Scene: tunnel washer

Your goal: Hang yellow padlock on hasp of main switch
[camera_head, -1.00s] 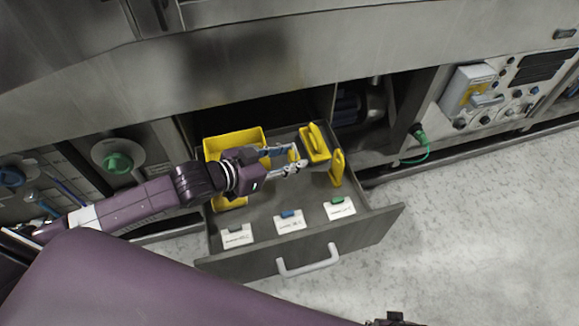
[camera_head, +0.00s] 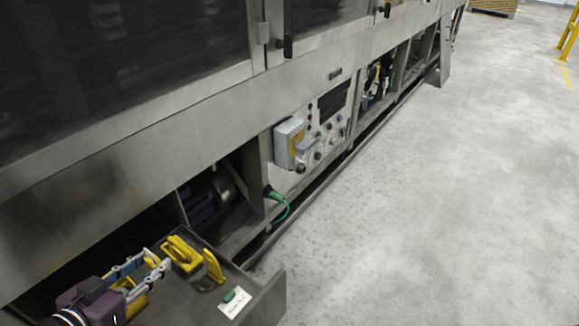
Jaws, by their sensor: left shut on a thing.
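My left gripper (camera_head: 155,261) is at the lower left, over the open drawer (camera_head: 262,296). It is shut on a small yellow thing (camera_head: 151,258), seen only in part between the fingers; it looks like the yellow padlock. The main switch appears to be the light grey box with a yellow plate (camera_head: 291,143) on the machine's control panel, up and to the right of the gripper and well apart from it. A grey lever-like part sticks out at its lower right. The hasp is too small to make out. My right gripper is not in view.
Yellow pieces (camera_head: 183,254) and (camera_head: 213,266) stand in the drawer close to my fingertips. A white label with a green tag (camera_head: 235,301) lies near its front. A green plug and cable (camera_head: 278,199) hang below the switch. The floor (camera_head: 430,200) to the right is clear.

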